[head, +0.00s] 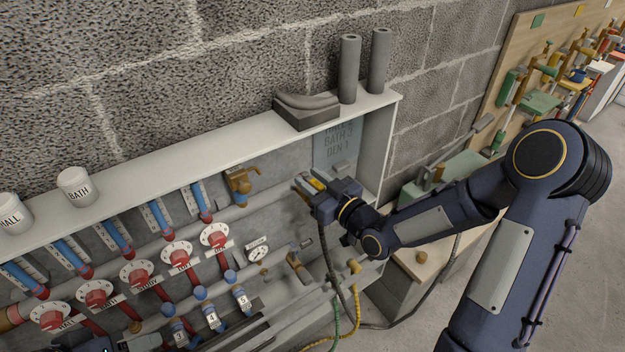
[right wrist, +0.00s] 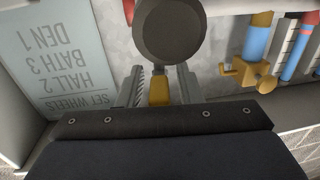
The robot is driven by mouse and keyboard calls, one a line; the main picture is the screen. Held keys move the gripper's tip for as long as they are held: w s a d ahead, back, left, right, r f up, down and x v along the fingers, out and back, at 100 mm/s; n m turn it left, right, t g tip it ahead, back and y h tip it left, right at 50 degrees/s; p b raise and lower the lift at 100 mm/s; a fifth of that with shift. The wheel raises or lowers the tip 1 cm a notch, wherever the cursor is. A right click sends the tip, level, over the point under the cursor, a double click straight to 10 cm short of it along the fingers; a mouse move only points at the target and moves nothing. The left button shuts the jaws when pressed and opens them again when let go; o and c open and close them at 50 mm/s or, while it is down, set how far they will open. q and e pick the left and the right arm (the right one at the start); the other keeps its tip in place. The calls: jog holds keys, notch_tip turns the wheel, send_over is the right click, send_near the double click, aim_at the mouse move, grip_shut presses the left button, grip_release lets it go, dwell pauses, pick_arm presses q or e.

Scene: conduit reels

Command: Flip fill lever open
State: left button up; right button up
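A yellow lever (head: 317,184) shows at my right gripper (head: 308,183), near the right end of the manifold cabinet; I take it for the fill lever. In the right wrist view the yellow lever (right wrist: 158,90) lies between the two grey fingers of my right gripper (right wrist: 160,86). The fingers are apart, with a narrow gap visible on the right side of the lever; contact on the left side is unclear. A dark round part (right wrist: 170,30) hides what lies beyond. A dark piece at the lower left edge of the head view may be my left gripper (head: 120,345), mostly cut off.
Red dials (head: 176,254), blue-capped valves, pipes and a gauge (head: 258,253) fill the cabinet. A brass tap (head: 240,181) is left of my right gripper. A sign (right wrist: 75,70) is on the back panel. Pipe insulation (head: 348,70) and cups (head: 77,187) stand on the shelf (head: 200,150).

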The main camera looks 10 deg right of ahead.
grip_shut()
jog(key=shift+a+f+m+t+h+b, duration=0.15)
jog(key=shift+m+t+h+b, duration=0.2)
jog(key=shift+h+b, duration=0.6)
jog(key=shift+m+h+b, duration=0.25)
jog(key=shift+m+b, duration=0.1)
jog(key=shift+b, duration=0.2)
jog(key=shift+r, duration=0.2)
jog(key=shift+o, duration=0.9)
grip_release()
jog(key=shift+s, duration=0.1)
